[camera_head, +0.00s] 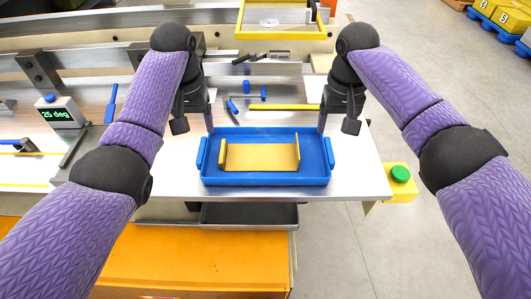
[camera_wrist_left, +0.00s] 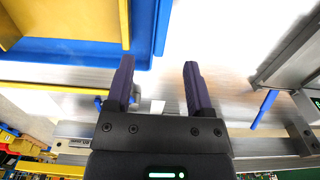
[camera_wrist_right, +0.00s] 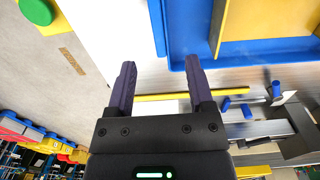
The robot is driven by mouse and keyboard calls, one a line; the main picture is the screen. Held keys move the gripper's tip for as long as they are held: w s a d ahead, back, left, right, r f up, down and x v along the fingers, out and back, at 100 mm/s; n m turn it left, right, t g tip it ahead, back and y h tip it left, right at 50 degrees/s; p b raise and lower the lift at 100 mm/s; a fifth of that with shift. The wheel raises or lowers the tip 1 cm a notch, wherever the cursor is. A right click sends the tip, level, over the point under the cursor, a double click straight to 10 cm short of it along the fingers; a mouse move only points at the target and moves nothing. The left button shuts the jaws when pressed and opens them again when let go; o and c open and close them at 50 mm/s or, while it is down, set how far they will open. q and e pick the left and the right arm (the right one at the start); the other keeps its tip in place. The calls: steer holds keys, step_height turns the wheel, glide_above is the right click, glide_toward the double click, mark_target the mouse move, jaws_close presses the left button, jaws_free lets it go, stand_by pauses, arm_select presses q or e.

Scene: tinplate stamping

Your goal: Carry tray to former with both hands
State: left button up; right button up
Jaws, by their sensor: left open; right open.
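The blue tray (camera_head: 265,181) lies flat on the metal tabletop, with raised blue handles at its left and right ends. A bent yellow metal sheet (camera_head: 262,157) lies inside it. My left gripper (camera_head: 209,130) is open over the tray's far left corner; its fingers (camera_wrist_left: 160,75) show nothing between them, with the tray (camera_wrist_left: 105,50) beside them. My right gripper (camera_head: 322,130) is open near the far right corner; its fingers (camera_wrist_right: 160,78) are empty beside the tray (camera_wrist_right: 250,60). I cannot tell whether either touches the tray. The former cannot be clearly picked out.
A grey box reading "25 deg" (camera_head: 60,112) stands at the left. A yellow box with a green button (camera_head: 400,180) is at the right of the table. Small blue pieces and a yellow strip (camera_head: 284,107) lie behind the tray. A yellow frame (camera_head: 270,34) stands at the back.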

mark_target(329, 149)
arm_select(q)
step_height(329, 149, down, 8)
arm_select(e)
step_height(329, 149, down, 8)
arm_select(q)
jaws_close()
arm_select(e)
jaws_close()
